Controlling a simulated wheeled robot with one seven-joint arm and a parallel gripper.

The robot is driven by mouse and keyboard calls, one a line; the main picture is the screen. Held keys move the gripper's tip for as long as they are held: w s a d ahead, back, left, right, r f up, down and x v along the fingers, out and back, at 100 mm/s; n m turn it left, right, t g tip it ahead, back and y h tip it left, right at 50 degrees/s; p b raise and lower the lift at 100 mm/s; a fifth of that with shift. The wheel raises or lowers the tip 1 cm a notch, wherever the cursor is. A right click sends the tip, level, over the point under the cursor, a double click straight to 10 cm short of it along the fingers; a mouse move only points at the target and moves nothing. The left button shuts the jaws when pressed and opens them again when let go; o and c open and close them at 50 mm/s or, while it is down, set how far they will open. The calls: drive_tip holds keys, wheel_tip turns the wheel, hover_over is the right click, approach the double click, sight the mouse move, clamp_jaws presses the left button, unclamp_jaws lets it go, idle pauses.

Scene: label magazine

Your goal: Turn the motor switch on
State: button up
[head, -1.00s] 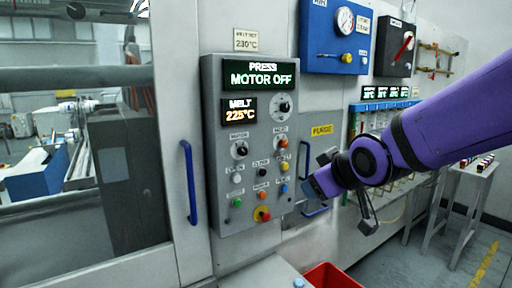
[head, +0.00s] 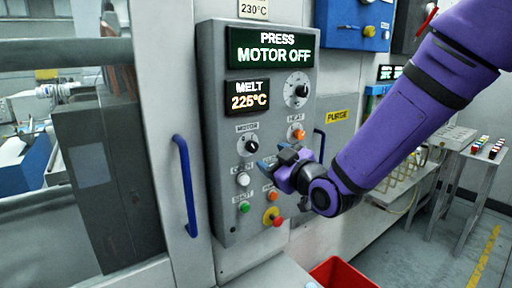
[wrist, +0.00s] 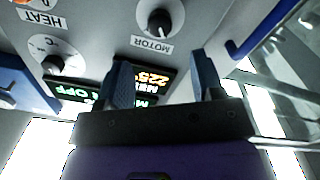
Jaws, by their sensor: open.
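The motor switch (head: 249,146) is a black rotary knob on a white plate, under the label MOTOR on the grey control panel (head: 221,192). In the wrist view the motor knob (wrist: 159,22) shows upside down, ahead of the fingers and apart from them. The upper display (head: 270,48) reads PRESS MOTOR OFF. My gripper (head: 272,164) is open and empty, in front of the panel, just below and right of the motor knob in the head view. In the wrist view my gripper (wrist: 163,85) shows two spread dark blue fingers with nothing between them.
A blue door handle (head: 186,186) stands left of the panel. Other controls sit close by: the heat knob (head: 297,134), a white button (head: 243,179), a green button (head: 244,208) and a red emergency knob (head: 273,217). A red bin (head: 342,274) is below.

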sight(254, 148)
drive_tip(key=x, duration=0.8)
drive_tip(key=shift+w+a, duration=0.25)
drive_tip(key=shift+w, duration=0.05)
drive_tip(key=c, duration=0.9)
